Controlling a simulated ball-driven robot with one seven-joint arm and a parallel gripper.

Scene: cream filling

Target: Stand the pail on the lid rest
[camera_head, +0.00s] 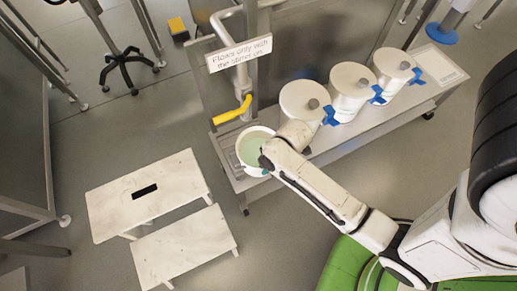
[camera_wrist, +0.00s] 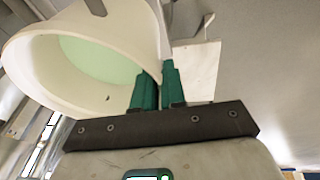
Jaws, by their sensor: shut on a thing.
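The pail (camera_head: 251,172) is white and round, with pale green content inside. In the wrist view, the teal fingers of my gripper (camera_wrist: 158,88) are shut on the wall of the pail (camera_wrist: 120,35). I cannot tell whether the pail touches the surface under it. No lid rest is labelled; a pale plate (camera_head: 440,65) lies at the bench's far right end.
Several white lidded canisters (camera_head: 350,92) with blue clips line the bench (camera_head: 330,145). A sign (camera_head: 238,53) hangs on the pipe above the pail. A white two-step stool (camera_head: 185,245) stands on the floor at left. A wheeled stool base (camera_head: 122,65) stands further back.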

